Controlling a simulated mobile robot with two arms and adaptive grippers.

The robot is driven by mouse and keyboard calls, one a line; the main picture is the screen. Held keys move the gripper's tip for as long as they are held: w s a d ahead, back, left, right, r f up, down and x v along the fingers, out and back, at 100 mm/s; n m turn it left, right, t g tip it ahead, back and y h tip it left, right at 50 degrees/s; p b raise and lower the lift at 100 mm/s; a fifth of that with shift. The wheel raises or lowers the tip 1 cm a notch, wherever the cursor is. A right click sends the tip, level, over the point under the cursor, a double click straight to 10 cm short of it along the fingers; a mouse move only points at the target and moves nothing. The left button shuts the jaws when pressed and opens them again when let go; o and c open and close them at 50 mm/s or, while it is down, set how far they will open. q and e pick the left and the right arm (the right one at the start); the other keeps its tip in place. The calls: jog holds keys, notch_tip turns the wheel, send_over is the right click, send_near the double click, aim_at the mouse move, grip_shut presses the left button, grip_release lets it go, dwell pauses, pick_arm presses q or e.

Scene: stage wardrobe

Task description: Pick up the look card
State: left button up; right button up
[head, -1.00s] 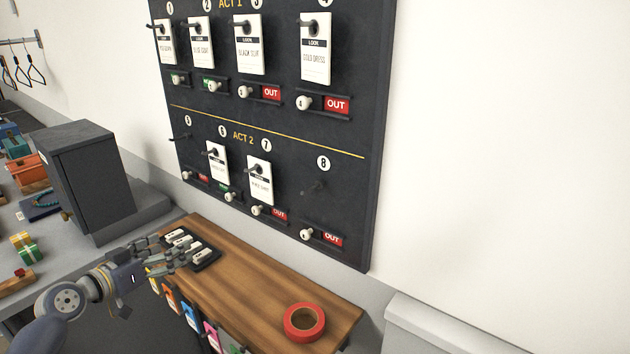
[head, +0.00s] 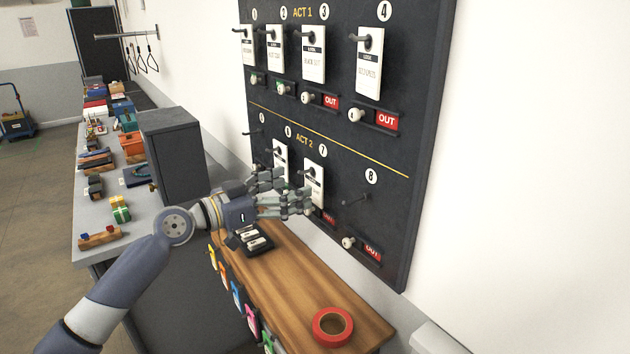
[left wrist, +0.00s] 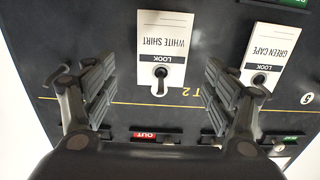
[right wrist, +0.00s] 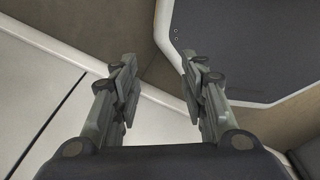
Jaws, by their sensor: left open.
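White look cards hang on the hooks of a dark wall board (head: 410,200). In the lower row, the card on hook 7 (head: 316,182) reads WHITE SHIRT in the left wrist view (left wrist: 180,22), where it appears upside down. The card beside it, on hook 6 (head: 281,156), reads GREEN CAPE (left wrist: 285,42). My left gripper (head: 290,191) is open in front of these two cards, partly hiding them in the head view. In the left wrist view, the white shirt card lies ahead between its fingers, not touched. My right gripper (right wrist: 158,68) is open and empty, away from the board.
Several more cards hang in the ACT 1 row, including one on hook 4 (head: 369,68). Hook 8 (head: 356,199) is bare. Below stands a wooden shelf (head: 290,285) with a black tray (head: 258,244) and red tape (head: 332,327). A dark cabinet (head: 175,160) stands left.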

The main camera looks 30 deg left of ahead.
aim_at(313, 180)
pick_arm(q)
jog(key=p+x, duration=0.3)
jog(key=x, duration=0.1)
jog(key=shift+w+p, duration=0.3)
jog(key=shift+w, duration=0.1)
jog(key=shift+w+d, duration=0.1)
jog(key=shift+w, duration=0.05)
jog(key=shift+f, duration=0.1)
jog(key=c, duration=0.9)
pick_arm(e)
jog(key=shift+w+d+r, duration=0.1)
jog(key=shift+d+r, duration=0.05)
jog(key=shift+r, duration=0.8)
jog(key=shift+w+d+r, duration=0.1)
jog(key=shift+d+r, duration=0.05)
jog(key=shift+r, duration=0.8)
